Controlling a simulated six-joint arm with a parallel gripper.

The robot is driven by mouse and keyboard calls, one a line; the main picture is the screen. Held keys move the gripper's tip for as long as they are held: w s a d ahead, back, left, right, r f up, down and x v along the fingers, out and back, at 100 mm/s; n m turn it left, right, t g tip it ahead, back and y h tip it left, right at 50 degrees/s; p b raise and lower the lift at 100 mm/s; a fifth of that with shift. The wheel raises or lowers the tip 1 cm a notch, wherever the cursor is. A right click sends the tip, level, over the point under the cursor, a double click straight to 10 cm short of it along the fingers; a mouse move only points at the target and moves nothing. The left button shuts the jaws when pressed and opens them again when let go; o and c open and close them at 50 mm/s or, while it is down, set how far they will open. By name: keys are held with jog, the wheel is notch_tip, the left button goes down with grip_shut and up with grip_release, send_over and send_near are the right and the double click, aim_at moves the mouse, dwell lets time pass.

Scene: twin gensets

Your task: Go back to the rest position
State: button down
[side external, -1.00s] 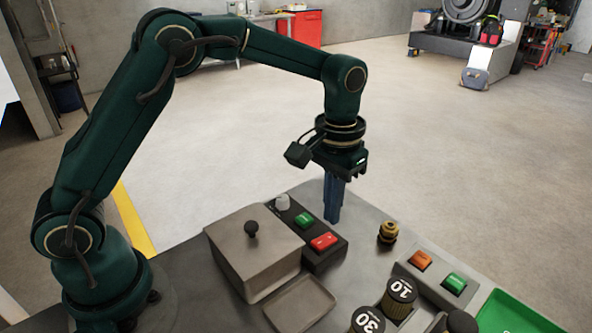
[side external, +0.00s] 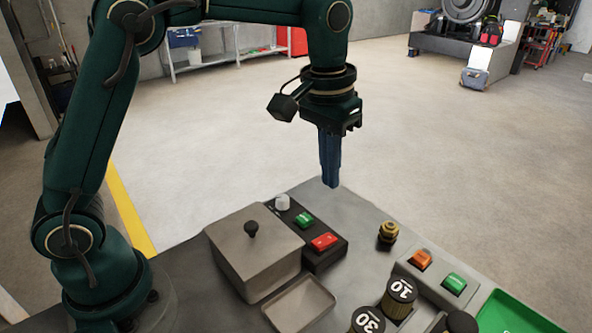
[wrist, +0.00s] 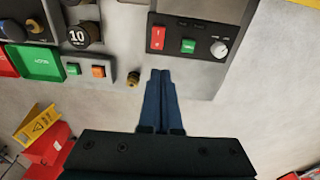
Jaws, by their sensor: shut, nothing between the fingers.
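My gripper (side external: 330,184) hangs pointing down above the grey table (side external: 345,215), clear of everything on it. Its blue fingers are together and empty; they also show in the wrist view (wrist: 161,74). Below it to the left is a black control box (side external: 318,250) with a white knob (side external: 282,202), a green button (side external: 303,220) and a red rocker switch (side external: 323,242). In the wrist view this box (wrist: 190,42) lies just beyond the fingertips.
A lidded grey box (side external: 254,250) with a black knob and a shallow tray (side external: 300,304) stand at left. A brass fitting (side external: 388,232), an orange-and-green button panel (side external: 438,275), black weights marked 10 (side external: 400,292) and 30 (side external: 368,319), and a green tray (side external: 520,312) stand at right.

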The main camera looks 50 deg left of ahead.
jog(key=s+a+r+t, duration=0.35)
jog(key=s+r, duration=0.35)
jog(key=s, duration=0.3)
jog(key=s+a+f, duration=0.1)
jog(key=s+f, duration=0.5)
jog(key=s, duration=0.1)
jog(key=shift+f+t, duration=0.2)
jog(key=shift+t, duration=0.25)
